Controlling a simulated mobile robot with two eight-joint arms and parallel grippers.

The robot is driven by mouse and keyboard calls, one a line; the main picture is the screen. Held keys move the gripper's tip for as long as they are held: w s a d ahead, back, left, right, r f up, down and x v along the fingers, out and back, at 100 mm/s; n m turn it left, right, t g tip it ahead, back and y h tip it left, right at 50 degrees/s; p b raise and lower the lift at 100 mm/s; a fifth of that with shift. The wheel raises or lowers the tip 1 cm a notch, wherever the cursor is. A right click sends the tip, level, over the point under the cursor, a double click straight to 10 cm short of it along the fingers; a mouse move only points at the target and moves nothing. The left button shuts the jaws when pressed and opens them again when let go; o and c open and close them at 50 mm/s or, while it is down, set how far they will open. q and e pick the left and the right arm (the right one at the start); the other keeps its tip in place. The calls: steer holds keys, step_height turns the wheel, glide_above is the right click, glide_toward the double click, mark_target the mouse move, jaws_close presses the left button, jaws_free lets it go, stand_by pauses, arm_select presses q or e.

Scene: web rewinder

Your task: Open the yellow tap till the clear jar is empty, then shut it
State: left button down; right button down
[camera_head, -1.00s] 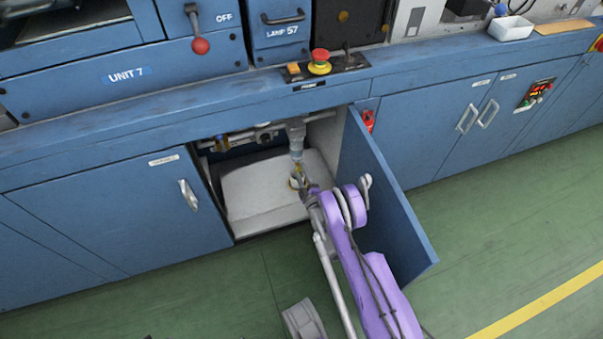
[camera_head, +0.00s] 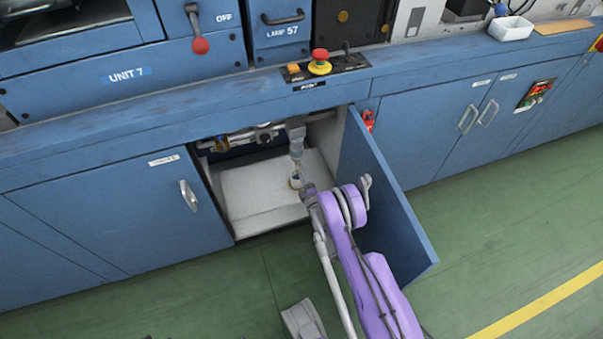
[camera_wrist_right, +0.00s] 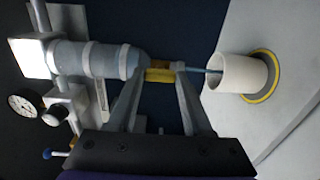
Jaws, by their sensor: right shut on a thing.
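The clear jar (camera_head: 296,138) hangs upright inside the open cupboard. In the wrist view it is the grey, cloudy cylinder (camera_wrist_right: 95,60), lying sideways in the picture; I cannot make out its level. The yellow tap (camera_wrist_right: 160,72) is at its outlet end. My right gripper (camera_wrist_right: 162,76) is shut on the tap, with one finger on either side. A thin blue stream runs from the tap into a white cup (camera_wrist_right: 238,73). The cup also shows below the jar in the head view (camera_head: 295,182). My left gripper is not in view.
The cupboard's open door (camera_head: 385,190) stands close to the right of my right arm. A dial gauge (camera_wrist_right: 25,104) and pipes are beside the jar. The cup stands on a yellow-edged ring (camera_wrist_right: 268,78) on the pale cupboard floor (camera_head: 255,190).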

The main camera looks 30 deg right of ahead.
steer(key=shift+c, duration=1.6)
jaws_free()
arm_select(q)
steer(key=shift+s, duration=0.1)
arm_select(e)
steer(key=shift+s, duration=0.1)
